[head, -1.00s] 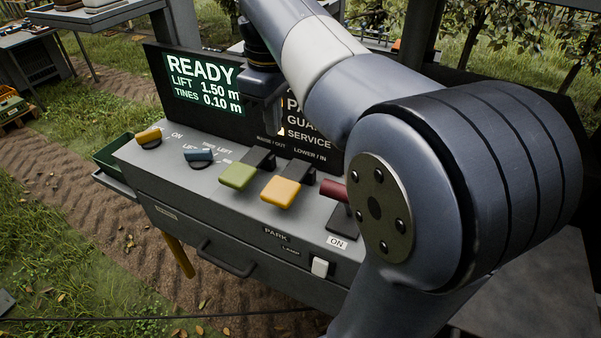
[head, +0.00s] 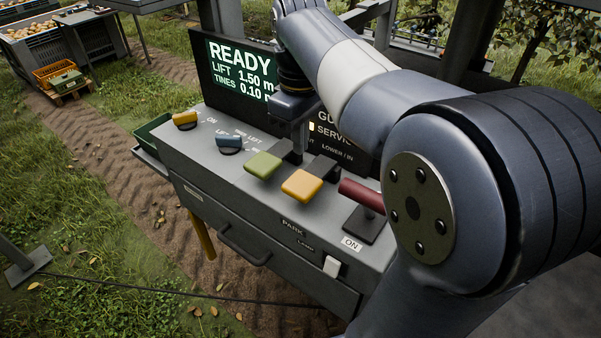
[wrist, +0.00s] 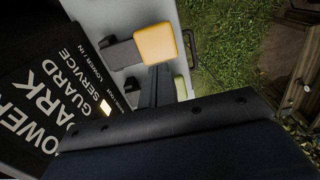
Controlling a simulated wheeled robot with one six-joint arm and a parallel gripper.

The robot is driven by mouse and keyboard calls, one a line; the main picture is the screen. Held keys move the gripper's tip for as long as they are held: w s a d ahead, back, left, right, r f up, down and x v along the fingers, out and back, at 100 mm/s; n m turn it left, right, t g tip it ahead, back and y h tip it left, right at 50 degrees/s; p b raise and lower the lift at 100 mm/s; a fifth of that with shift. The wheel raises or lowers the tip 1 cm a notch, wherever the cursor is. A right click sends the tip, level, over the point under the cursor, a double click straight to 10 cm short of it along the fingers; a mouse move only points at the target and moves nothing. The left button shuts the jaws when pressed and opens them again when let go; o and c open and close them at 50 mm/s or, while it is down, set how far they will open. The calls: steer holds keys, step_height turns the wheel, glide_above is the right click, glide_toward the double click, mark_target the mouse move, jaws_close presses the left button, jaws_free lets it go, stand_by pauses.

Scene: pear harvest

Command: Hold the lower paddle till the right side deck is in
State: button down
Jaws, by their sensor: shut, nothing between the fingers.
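The yellow paddle (head: 302,185) under the LOWER / IN label is on the sloping grey console (head: 345,240). The green paddle (head: 263,164) is to its left. My gripper (head: 299,150) is shut and empty, pointing down behind the two paddles, in front of the black display board. In the wrist view my fingers (wrist: 158,88) are beside the yellow paddle (wrist: 156,43) and partly cover the green one (wrist: 181,88); contact cannot be told. The screen (head: 240,72) reads READY, LIFT 1.50 m, TINES 0.10 m. I cannot pick out the right side deck.
A yellow knob (head: 185,118) and a blue knob (head: 229,141) are at the console's left. A dark red lever (head: 362,195) is right of the yellow paddle, close to my arm.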

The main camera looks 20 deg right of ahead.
mark_target(299, 186)
step_height(299, 186, down, 9)
steer(key=shift+r, duration=0.1)
stand_by(0.4)
steer(key=f+b, duration=0.1)
steer(key=f+t+h+b, duration=0.1)
steer(key=f+h+b, duration=0.1)
steer(key=shift+s+a, duration=0.25)
steer(key=shift+a, duration=0.1)
steer(key=shift+r, duration=0.25)
steer(key=shift+d, duration=0.1)
stand_by(3.3)
steer(key=shift+r+p, duration=0.8)
steer(key=shift+p, duration=0.25)
steer(key=shift+r+p, duration=0.55)
steer(key=shift+r, duration=0.05)
step_height(299, 186, up, 13)
steer(key=a+p, duration=0.1)
steer(key=p, duration=0.1)
steer(key=shift+s, duration=0.3)
